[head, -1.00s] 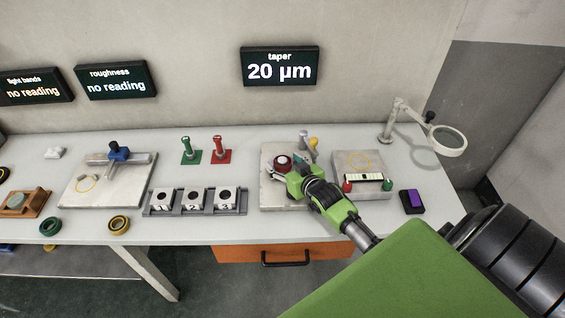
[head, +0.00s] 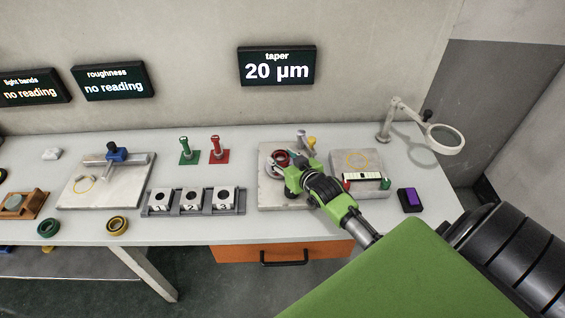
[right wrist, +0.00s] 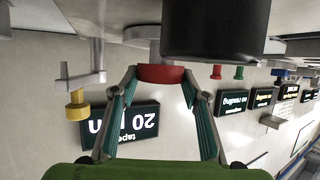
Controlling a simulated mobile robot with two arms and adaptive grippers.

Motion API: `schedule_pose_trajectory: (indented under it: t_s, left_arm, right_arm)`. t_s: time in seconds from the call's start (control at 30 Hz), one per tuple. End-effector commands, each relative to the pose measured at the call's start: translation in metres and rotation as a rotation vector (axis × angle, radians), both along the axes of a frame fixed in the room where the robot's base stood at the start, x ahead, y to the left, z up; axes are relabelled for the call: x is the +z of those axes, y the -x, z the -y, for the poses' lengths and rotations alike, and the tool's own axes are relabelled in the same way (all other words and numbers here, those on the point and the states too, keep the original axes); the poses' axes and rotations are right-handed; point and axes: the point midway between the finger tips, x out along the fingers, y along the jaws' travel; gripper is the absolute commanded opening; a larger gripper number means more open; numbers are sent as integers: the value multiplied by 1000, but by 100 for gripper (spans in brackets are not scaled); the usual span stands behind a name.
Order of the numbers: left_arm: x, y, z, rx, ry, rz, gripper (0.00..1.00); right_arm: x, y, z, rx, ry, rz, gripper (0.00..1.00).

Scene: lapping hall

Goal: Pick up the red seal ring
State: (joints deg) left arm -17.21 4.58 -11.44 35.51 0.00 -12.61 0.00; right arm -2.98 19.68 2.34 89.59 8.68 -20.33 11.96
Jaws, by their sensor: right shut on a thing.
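The red seal ring (head: 280,158) is at the pale plate on the right half of the bench in the head view. My right gripper (head: 287,166) is shut on it, with its green body covering part of the plate. In the right wrist view, which is upside down, the red ring (right wrist: 160,73) sits between the two fingertips (right wrist: 161,76). Whether the ring touches the plate cannot be told. My left gripper is not in view.
The pale plate (head: 268,190) carries a grey post and a yellow knob (head: 311,141). Another plate (head: 375,188) and a purple-topped black box (head: 410,200) stand to the right. Numbered blocks (head: 191,199) stand left. A dark cylinder (right wrist: 215,30) is close in the wrist view.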

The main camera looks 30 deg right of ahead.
Motion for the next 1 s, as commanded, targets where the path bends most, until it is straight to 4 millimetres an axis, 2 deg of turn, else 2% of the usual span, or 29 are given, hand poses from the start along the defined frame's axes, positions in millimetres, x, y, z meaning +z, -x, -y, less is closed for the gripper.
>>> schedule_pose_trajectory:
  t_s: [0.03,0.17,0.4,0.7,1.0]
  left_arm:
    - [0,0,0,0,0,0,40]
    - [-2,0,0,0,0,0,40]
    - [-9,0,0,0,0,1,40]
    - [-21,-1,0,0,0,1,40]
    - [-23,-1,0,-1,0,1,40]
  right_arm:
    - [11,0,0,2,2,6,16]
    - [26,10,-13,1,-3,4,16]
    - [71,37,-45,1,-5,5,16]
    - [98,77,-92,-2,-3,3,16]
    - [107,90,-107,-1,-2,1,16]
